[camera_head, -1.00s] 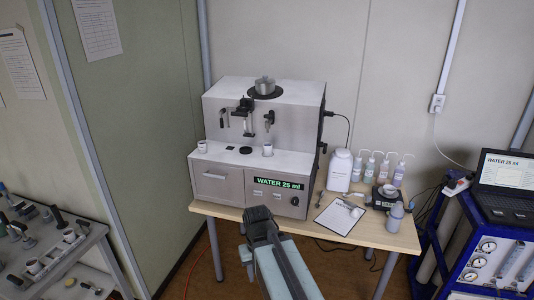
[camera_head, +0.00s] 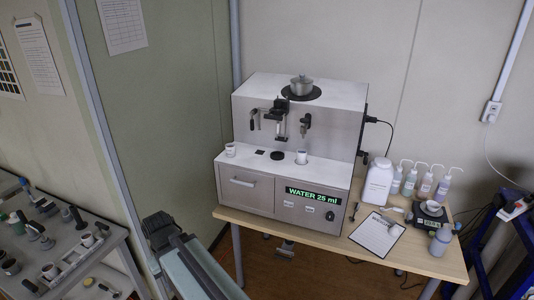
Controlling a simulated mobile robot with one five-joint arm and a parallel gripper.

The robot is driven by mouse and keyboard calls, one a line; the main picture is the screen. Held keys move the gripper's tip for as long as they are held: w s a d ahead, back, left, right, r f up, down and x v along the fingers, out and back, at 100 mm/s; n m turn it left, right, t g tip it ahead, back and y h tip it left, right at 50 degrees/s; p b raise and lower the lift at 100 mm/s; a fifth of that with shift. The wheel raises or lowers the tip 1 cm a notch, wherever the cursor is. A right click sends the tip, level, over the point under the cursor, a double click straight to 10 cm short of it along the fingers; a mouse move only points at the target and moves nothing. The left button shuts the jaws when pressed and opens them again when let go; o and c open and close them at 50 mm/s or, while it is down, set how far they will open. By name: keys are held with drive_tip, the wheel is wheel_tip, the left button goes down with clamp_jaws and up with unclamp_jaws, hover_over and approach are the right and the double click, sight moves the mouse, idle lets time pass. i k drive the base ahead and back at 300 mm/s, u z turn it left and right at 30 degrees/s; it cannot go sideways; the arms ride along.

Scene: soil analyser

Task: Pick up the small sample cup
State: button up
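Several small white cups are in view, and I cannot tell which one is the sample cup. One white cup (camera_head: 231,150) stands at the left of the analyser's ledge, and another cup (camera_head: 301,157) stands right of the black disc. A white dish (camera_head: 432,206) sits on the small scale. My arm's dark end with my gripper (camera_head: 158,226) is between bench and analyser, apart from all cups. Its fingers cannot be made out.
The analyser (camera_head: 290,120) stands on a wooden table (camera_head: 400,262) with a white bottle (camera_head: 377,181), wash bottles (camera_head: 424,180) and a clipboard (camera_head: 377,235). The grey bench (camera_head: 105,262) holds several tools. Open floor shows under the table.

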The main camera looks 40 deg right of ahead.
sight(301, 155)
drive_tip(key=u, duration=0.15)
drive_tip(key=i, duration=1.15)
drive_tip(key=z, duration=0.45)
